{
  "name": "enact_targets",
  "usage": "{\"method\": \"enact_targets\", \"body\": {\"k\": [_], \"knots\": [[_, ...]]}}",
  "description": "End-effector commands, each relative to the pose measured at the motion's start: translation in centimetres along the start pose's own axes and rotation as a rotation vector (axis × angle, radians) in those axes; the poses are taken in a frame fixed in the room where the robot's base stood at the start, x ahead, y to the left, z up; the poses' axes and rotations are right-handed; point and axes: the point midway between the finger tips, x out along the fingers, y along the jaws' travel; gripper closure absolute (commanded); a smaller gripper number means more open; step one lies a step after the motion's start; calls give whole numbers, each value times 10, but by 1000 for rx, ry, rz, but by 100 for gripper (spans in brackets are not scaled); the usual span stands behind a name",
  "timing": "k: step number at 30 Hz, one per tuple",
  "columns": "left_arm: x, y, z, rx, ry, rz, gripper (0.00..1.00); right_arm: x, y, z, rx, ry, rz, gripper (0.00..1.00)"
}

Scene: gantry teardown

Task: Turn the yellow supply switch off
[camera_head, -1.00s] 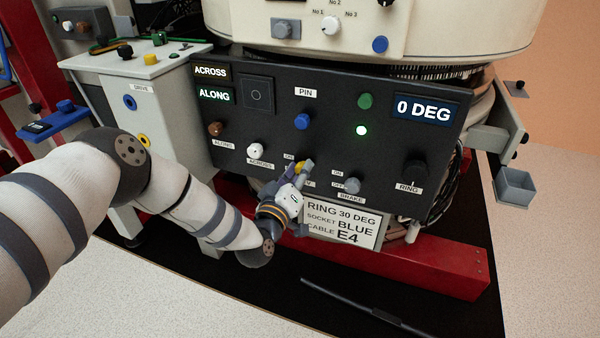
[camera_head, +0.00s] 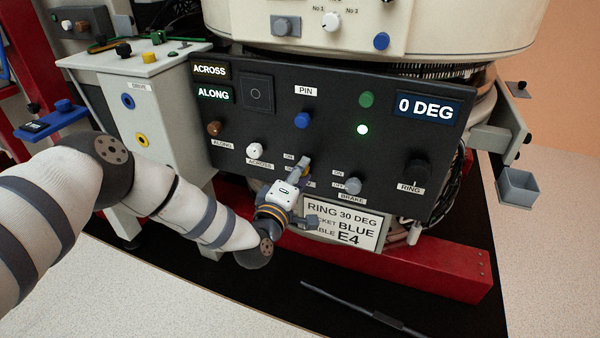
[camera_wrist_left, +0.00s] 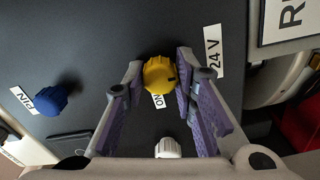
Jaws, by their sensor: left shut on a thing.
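The yellow supply switch (camera_wrist_left: 158,75) is a ribbed round knob on the dark panel, with a dark mark on its right side in the left wrist view. An ON label (camera_wrist_left: 158,101) is just below it and a 24 V label (camera_wrist_left: 212,50) to its right. My left gripper (camera_head: 304,170) is at the panel's lower middle and hides most of the knob in the head view. In the left wrist view my left gripper (camera_wrist_left: 160,70) has one finger on each side of the knob and is shut on it. My right gripper is not in view.
Nearby on the panel are the blue PIN knob (camera_head: 302,120), the white ACROSS knob (camera_head: 254,150), the grey BRAKE knob (camera_head: 352,184) and the black RING knob (camera_head: 417,172). A white sign (camera_head: 345,222) hangs below, and a dark bar (camera_head: 365,308) lies on the floor.

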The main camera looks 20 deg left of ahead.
Motion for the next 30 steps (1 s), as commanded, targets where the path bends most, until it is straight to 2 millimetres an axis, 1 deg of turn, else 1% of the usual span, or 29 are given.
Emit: {"method": "enact_targets", "body": {"k": [13,14,15,16,25,28,30], "knots": [[-1,-1,2,-9,-5,-4,100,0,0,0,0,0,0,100],[-1,-1,2,-9,-5,-4,68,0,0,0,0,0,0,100],[-1,-1,2,-8,-5,-4,59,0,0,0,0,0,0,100],[-1,-1,2,-8,-5,-4,54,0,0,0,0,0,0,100],[-2,-1,1,-7,-2,-2,54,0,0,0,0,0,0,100],[-15,-1,0,-7,-2,-4,54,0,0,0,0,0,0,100],[-33,-2,1,-9,-4,-6,54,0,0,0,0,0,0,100]]}}
